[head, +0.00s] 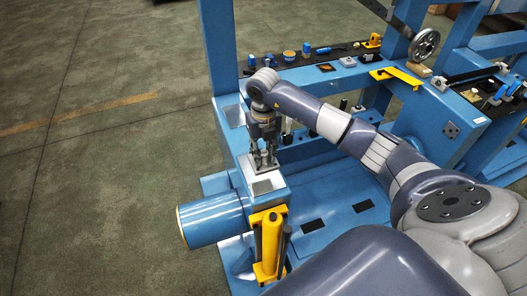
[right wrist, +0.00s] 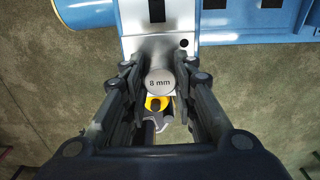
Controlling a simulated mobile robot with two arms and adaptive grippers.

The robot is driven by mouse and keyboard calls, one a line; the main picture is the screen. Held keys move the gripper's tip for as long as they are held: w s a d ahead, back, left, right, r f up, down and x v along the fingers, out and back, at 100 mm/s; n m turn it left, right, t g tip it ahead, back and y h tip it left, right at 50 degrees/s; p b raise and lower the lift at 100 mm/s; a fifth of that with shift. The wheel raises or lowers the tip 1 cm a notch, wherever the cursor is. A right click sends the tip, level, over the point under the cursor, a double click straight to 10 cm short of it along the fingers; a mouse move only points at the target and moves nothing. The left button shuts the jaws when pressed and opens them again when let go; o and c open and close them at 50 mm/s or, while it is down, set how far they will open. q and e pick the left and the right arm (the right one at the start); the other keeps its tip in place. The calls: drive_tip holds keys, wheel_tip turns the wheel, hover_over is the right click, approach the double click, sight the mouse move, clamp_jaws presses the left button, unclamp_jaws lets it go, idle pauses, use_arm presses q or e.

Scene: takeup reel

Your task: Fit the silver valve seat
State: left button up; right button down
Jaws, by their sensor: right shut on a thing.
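My right gripper (head: 264,166) points down over the left end of the blue frame, close above a bright metal plate (head: 267,186). In the head view the fingers hide the piece. My left gripper is not in view.
A yellow bracket with a cylinder (head: 270,243) stands just in front of the plate. A blue drum (head: 210,219) juts out left. A dark shelf (head: 318,56) with several small parts and a handwheel (head: 425,44) are at the back. The floor at left is clear.

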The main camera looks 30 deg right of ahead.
sight(264, 164)
drive_tip(key=shift+f, duration=0.1)
drive_tip(key=shift+f+b, duration=2.2)
drive_tip(key=shift+f, duration=0.6)
drive_tip(key=shift+f+b, duration=0.65)
drive_tip(key=shift+f, duration=0.2)
drive_tip(key=c, duration=1.2)
unclamp_jaws()
drive_tip(key=shift+r+p, duration=1.8)
drive_tip(key=shift+r, duration=0.75)
